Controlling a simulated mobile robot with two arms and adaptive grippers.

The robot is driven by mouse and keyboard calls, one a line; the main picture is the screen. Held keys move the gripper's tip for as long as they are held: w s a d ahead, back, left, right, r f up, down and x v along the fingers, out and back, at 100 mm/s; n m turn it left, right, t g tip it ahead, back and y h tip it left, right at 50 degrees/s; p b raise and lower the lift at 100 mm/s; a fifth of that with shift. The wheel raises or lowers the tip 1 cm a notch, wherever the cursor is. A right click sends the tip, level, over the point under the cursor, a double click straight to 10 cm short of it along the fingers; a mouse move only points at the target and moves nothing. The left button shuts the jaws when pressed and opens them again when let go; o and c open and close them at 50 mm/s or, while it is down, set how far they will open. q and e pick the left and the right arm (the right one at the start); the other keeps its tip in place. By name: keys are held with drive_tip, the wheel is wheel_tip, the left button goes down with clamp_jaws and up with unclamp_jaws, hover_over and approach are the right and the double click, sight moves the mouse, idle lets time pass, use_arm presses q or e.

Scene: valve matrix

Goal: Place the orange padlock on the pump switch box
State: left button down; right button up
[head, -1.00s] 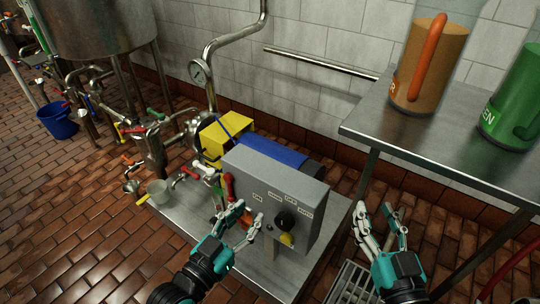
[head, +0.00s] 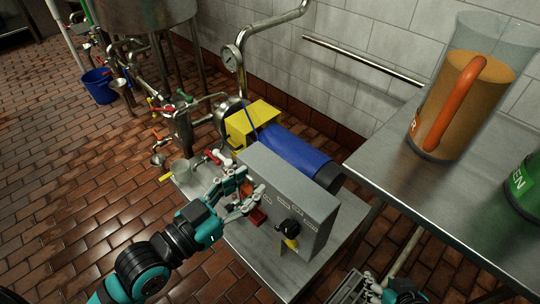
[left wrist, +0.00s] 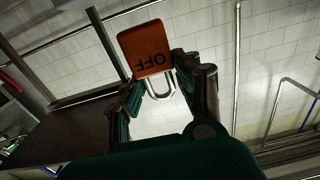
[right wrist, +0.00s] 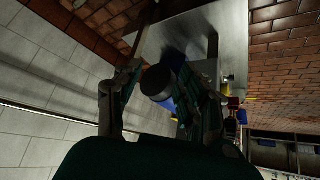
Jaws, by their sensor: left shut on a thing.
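The orange padlock (left wrist: 145,52), marked OFF, shows in the left wrist view with its metal shackle held between the fingertips of my left gripper (left wrist: 160,88). I cannot tell whether the padlock touches the box. My right gripper (right wrist: 155,95) is open and empty; the head view's bottom edge cuts it off.
A steel table (head: 400,185) stands at the right with an orange jug (head: 458,105) and a green jug on it. Behind the box are a blue motor (head: 300,158) and a yellow guard (head: 250,122). Valves and pipes crowd the left. Open brick floor lies in front.

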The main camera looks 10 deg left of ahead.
use_arm(q)
drive_tip(key=w+b, duration=0.1)
drive_tip(key=w, duration=0.2)
drive_tip(key=shift+f+b, duration=0.1)
drive_tip(key=shift+b, duration=0.25)
use_arm(e)
drive_tip(key=w+a+r+t+y+b, duration=0.15)
drive_tip(key=w+a+r+t, duration=0.25)
drive_tip(key=w+r+t, duration=0.5)
use_arm(q)
drive_tip(key=w, duration=0.7)
drive_tip(key=w+f, duration=0.1)
drive_tip(key=w, duration=0.3)
drive_tip(key=shift+w+f+b, duration=0.1)
drive_tip(key=shift+w+b, duration=0.15)
drive_tip(key=shift+b, duration=0.1)
drive_tip(key=shift+w+f, duration=0.1)
drive_tip(key=shift+w, duration=0.2)
wheel_tip(320, 180, down, 3)
drive_tip(key=shift+f+b, duration=0.1)
drive_tip(key=shift+b, duration=0.9)
use_arm(e)
wheel_tip(320, 180, up, 14)
drive_tip(key=s+a+t+y, duration=0.1)
drive_tip(key=s+t+y, duration=0.1)
drive_tip(key=t, duration=0.5)
drive_tip(key=shift+s+n+t+y, duration=0.2)
drive_tip(key=shift+n+t+y, duration=0.15)
drive_tip(key=shift+y, duration=0.5)
